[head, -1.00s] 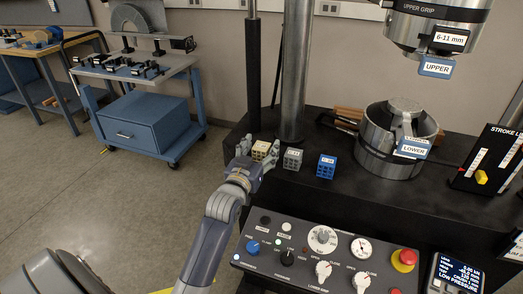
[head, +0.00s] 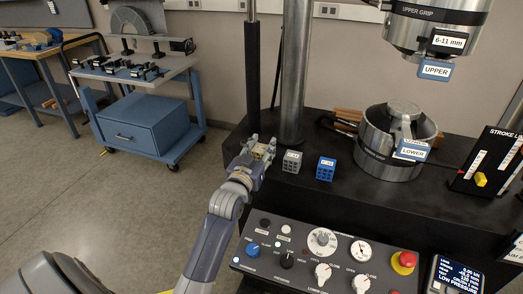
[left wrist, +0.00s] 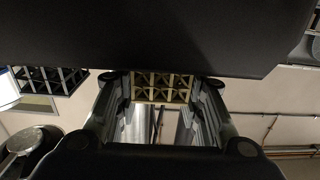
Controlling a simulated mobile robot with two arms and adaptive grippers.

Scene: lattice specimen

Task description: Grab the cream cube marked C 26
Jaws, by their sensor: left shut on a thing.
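The cream lattice cube (head: 260,151) is between the fingers of my left gripper (head: 263,146) at the left end of the black machine table. The fingers are shut on it and hide part of it. In the left wrist view the cream cube (left wrist: 162,88) shows its lattice between the two fingers (left wrist: 162,110). Its mark is not readable. I cannot tell whether it still touches the table. My right gripper is not in view.
A grey cube (head: 292,162) stands just right of my left gripper, and a blue cube (head: 326,169) stands further right. The control panel (head: 325,255) is in front. The round lower grip (head: 385,160) and a steel column (head: 295,70) stand behind.

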